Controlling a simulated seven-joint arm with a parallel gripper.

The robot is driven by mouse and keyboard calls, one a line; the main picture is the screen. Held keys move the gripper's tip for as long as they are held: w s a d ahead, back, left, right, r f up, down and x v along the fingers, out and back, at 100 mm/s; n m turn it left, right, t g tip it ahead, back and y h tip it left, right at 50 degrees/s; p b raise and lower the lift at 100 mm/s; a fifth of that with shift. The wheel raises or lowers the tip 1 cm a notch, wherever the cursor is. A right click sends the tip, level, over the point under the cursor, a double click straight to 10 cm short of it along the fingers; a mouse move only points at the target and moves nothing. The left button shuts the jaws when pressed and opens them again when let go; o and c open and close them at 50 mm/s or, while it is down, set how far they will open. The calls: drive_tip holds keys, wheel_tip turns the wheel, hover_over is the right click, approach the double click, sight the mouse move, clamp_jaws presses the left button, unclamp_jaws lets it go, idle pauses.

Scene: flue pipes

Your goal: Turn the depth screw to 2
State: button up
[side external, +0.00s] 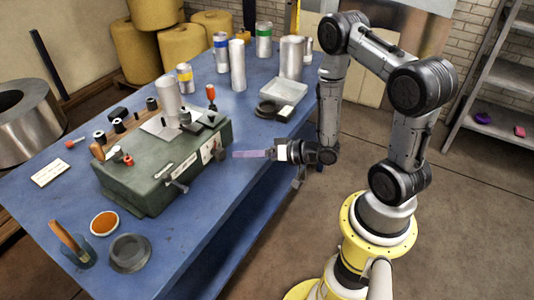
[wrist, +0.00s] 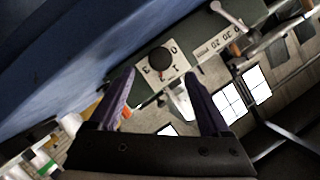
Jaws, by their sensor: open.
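The depth screw (wrist: 160,60) is a dark round knob on a white dial plate with marks around it. In the side view the white plate (side external: 209,149) faces my gripper, and the knob is too small to make out. My gripper (side external: 236,154) is open and empty, its purple fingers level and a little short of the plate. In the wrist view the fingertips (wrist: 160,77) lie either side of the knob's line.
A second white plate with markings (wrist: 217,42) and a lever (wrist: 230,14) are beside the dial.

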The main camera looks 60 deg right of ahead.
drive_tip(key=v, duration=0.6)
drive_tip(key=shift+s, duration=0.15)
drive_tip(key=shift+r, duration=0.1)
drive_tip(key=w+a+r+n+y, duration=0.1)
drive_tip(key=w+a+r+n, duration=0.2)
drive_tip(key=r, duration=0.5)
drive_tip(key=w+a+r+n, duration=0.1)
drive_tip(key=w+r+n, duration=0.2)
drive_tip(key=w+r, duration=0.35)
drive_tip(key=s+r+h, duration=0.4)
drive_tip(key=r, duration=0.8)
drive_tip(key=s+f+g, duration=0.3)
drive_tip(key=s+g, duration=0.1)
drive_tip(key=s, duration=0.6)
drive_tip(key=s+a+f+g, duration=0.1)
drive_tip(key=s+f+g, duration=0.2)
drive_tip(key=s, duration=0.7)
drive_tip(key=shift+s+a+m+g+h, duration=0.3)
drive_tip(key=shift+a+g+h, duration=0.1)
drive_tip(key=shift+g, duration=0.4)
